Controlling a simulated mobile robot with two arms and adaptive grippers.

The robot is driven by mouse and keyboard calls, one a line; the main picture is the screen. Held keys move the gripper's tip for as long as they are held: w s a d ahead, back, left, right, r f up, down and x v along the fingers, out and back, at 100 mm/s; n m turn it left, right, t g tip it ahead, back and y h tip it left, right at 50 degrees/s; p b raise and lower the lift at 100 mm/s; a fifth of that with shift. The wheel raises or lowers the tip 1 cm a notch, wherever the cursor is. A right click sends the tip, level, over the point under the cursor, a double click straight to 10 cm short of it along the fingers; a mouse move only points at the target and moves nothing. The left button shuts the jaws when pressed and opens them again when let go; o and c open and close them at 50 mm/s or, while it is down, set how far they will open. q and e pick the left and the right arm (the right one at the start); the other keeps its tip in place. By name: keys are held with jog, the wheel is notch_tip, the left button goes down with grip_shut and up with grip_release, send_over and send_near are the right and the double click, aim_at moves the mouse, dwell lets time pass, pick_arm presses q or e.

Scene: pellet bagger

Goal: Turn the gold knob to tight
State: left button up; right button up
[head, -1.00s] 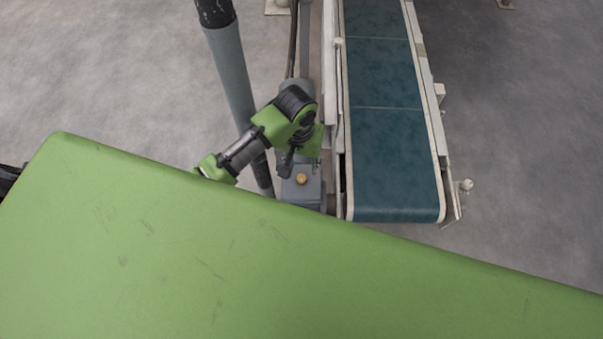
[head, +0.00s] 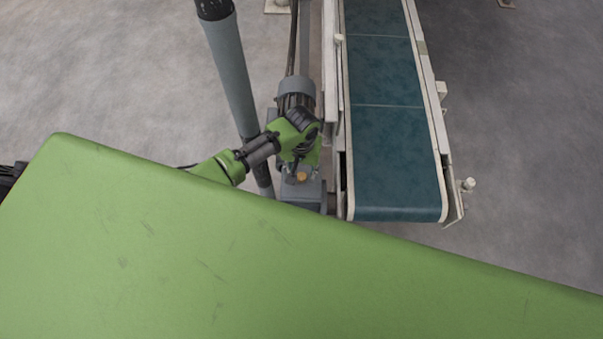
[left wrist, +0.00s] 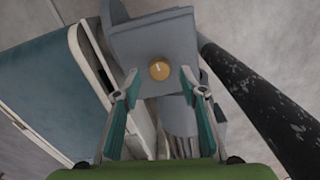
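The gold knob (left wrist: 159,69) is a small round cap with a pale mark, on top of a grey gearbox housing (left wrist: 190,35). In the head view the knob (head: 302,176) shows partly below my left gripper (head: 296,172), next to the conveyor's near end. In the left wrist view my left gripper (left wrist: 155,78) is open, its two teal-padded fingers apart, one toward each side of the knob. The knob lies between and slightly beyond the fingertips; I see no contact. My right gripper is not in view.
A conveyor with a blue-green belt (head: 392,160) and pale side rails runs right of the housing. A grey post (head: 230,75) stands left of it. A large green surface (head: 200,260) fills the foreground. Grey floor (head: 520,130) is open at right.

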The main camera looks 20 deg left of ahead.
pick_arm(q)
jog(key=shift+f, duration=1)
grip_shut()
